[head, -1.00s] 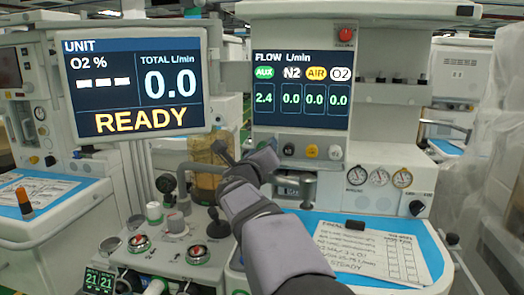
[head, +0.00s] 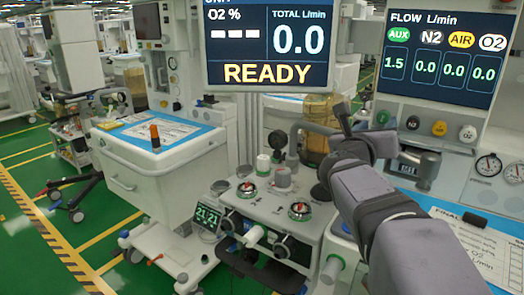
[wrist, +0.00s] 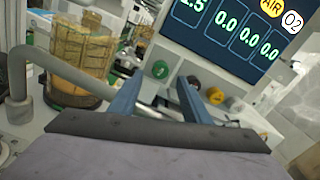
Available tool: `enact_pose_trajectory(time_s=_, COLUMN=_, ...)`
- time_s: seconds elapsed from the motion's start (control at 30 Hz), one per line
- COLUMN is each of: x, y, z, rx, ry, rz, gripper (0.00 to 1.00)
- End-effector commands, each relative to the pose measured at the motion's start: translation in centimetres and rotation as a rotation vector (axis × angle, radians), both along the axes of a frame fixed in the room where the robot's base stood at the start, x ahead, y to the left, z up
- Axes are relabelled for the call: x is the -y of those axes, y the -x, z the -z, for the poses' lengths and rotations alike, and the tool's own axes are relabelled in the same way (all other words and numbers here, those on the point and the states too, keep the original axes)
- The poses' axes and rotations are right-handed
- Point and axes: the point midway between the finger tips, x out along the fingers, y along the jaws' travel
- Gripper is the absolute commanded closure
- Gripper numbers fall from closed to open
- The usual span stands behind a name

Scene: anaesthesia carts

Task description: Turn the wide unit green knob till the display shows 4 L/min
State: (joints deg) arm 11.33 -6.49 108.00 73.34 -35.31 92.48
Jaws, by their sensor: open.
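The flow display (head: 440,55) of the machine at right reads 1.5 under the green AUX label, and 0.0 under N2, AIR and O2. Its green knob (head: 382,117) is leftmost in the row under the display. In the wrist view the green knob (wrist: 160,69) shows between and beyond my two blue fingertips. My gripper (wrist: 160,80) is open and empty, pointing toward the knob with a visible gap. In the head view my gripper (head: 343,118) is left of the knob, partly hidden by my wrist.
Black (head: 412,122), yellow (head: 439,128) and white (head: 468,133) knobs stand to the right of the green one. An amber canister (head: 318,120) and a grey pipe (wrist: 18,70) are close on the left. The READY monitor (head: 272,40) hangs above left.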

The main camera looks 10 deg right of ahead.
Motion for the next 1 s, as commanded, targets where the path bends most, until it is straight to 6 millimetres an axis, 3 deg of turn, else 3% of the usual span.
enact_pose_trajectory(time_s=0.07, x=-1.2, y=1.1, z=-0.1, rx=0.002, ry=0.001, rz=-0.003, gripper=0.57)
enact_pose_trajectory(time_s=0.43, x=-6.8, y=-2.4, z=0.1, rx=-0.128, ry=0.242, rz=-0.164, gripper=0.57)
enact_pose_trajectory(time_s=1.0, x=-15.9, y=-5.9, z=2.9, rx=-0.278, ry=0.552, rz=-0.396, gripper=0.57)
